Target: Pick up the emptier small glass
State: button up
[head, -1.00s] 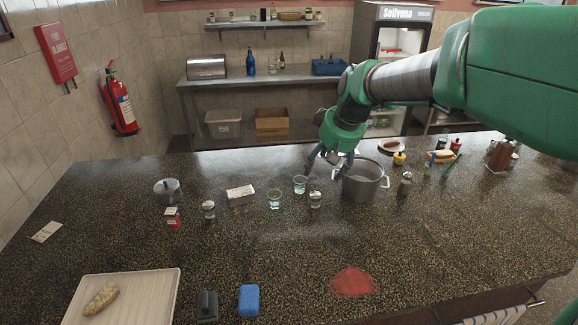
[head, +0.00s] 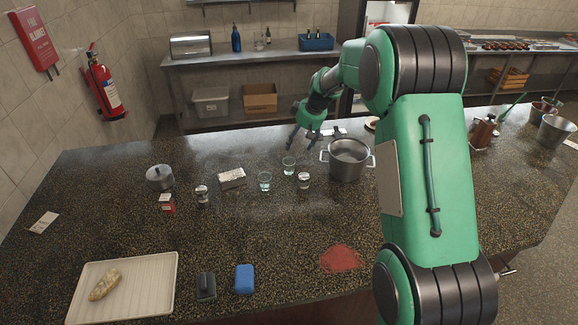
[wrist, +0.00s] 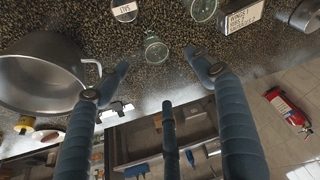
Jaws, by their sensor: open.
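Two small clear glasses stand upright on the dark speckled counter (head: 150,225). The nearer glass (head: 265,181) is a little left of the farther glass (head: 289,165). In the wrist view the farther glass (wrist: 155,50) lies between and just beyond my fingertips, and the nearer glass (wrist: 202,9) is cut off at the top edge. Both look pale greenish; I cannot tell their fill levels apart. My gripper (head: 301,143) is open and empty, behind the farther glass and apart from it. Its spread fingers also show in the wrist view (wrist: 156,62).
A lidded shaker (head: 304,180) stands just right of the glasses. A large steel pot (head: 348,172) is close to the right. A small labelled box (head: 232,179) and another shaker (head: 202,194) stand to the left. The counter in front is mostly clear, with a red patch (head: 340,258).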

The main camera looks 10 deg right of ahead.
jog(key=w+f, duration=0.3)
jog(key=shift+d+f+p, duration=0.2)
jog(key=shift+p, duration=0.1)
jog(key=shift+f, duration=0.1)
send_near(289, 160)
jog(key=shift+s+a+f, duration=0.2)
jog(key=shift+a+f, duration=0.15)
jog(key=shift+f, duration=0.3)
jog(key=shift+s+a+f, duration=0.15)
jog(key=shift+a+f, duration=0.2)
jog(key=shift+f, duration=0.35)
jog(key=shift+f, duration=0.15)
jog(key=shift+x, duration=2.45)
jog(key=c, duration=1.3)
jog(key=shift+o, duration=0.2)
jog(key=shift+r, duration=0.25)
